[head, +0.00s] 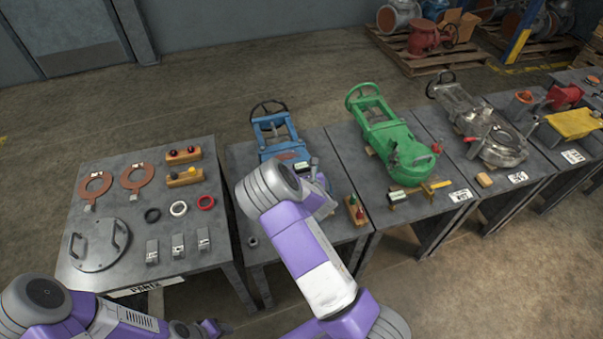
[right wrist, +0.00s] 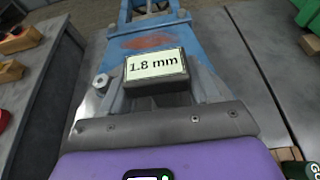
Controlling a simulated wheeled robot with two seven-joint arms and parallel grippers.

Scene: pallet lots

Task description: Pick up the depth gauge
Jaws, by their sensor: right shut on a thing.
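The depth gauge, a dark box with a pale display reading "1.8 mm" (right wrist: 155,68), shows in the right wrist view in front of the blue valve body (right wrist: 150,30). My right gripper (head: 322,200) is shut on the gauge at the blue valve (head: 277,135), on the second table. My forearm and wrist hide much of the grip in the head view. A grey bar (right wrist: 165,125) and a purple part cross the lower right wrist view; the fingertips are not clear there. My left gripper (head: 210,328) is low at the bottom edge, its fingers too small to judge.
The left table (head: 110,165) holds copper rings, a round plate with handles, coloured rings, grey blocks and knobbed wooden blocks. A green valve (head: 395,145) and a grey valve (head: 490,135) stand on tables to the right. A wooden block with knobs (head: 355,210) sits right of my gripper.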

